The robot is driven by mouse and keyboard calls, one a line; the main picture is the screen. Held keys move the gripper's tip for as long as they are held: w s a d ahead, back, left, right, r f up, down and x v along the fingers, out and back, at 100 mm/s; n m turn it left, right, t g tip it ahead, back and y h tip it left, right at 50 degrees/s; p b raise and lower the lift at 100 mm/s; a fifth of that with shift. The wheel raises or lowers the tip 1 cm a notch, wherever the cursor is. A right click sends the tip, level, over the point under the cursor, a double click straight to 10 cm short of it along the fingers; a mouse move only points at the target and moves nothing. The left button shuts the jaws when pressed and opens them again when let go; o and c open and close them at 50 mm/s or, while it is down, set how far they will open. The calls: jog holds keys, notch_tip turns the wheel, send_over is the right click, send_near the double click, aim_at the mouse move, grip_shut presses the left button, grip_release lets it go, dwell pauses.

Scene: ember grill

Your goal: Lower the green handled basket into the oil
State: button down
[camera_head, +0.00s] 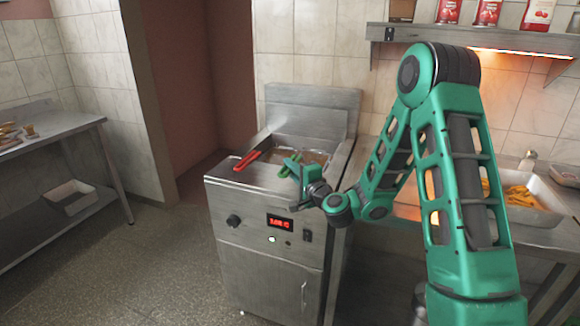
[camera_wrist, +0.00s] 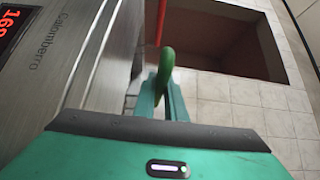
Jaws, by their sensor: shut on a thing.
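The deep fryer (camera_head: 263,215) is a steel cabinet with an open oil well (camera_head: 312,149) at the top. My gripper (camera_head: 296,172) is at the front edge of the well, shut on the green handle (camera_head: 285,166) of a basket. In the wrist view the rounded end of the green handle (camera_wrist: 167,62) shows between my gripper's fingers (camera_wrist: 164,100). A red handle (camera_head: 247,160) lies to the left of the green one and also shows in the wrist view (camera_wrist: 160,22). The basket bodies are too small to make out, so I cannot tell how deep the green-handled one sits.
The fryer has a knob (camera_head: 233,221) and a lit red display (camera_head: 280,222) on its front. A steel tray (camera_head: 530,205) with yellow food stands at the right under a shelf (camera_head: 470,38). A steel table (camera_head: 60,145) is at the far left, with clear floor between.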

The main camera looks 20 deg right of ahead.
jog(key=shift+f, duration=0.25)
dwell(0.3)
jog(key=c, duration=1.7)
grip_release()
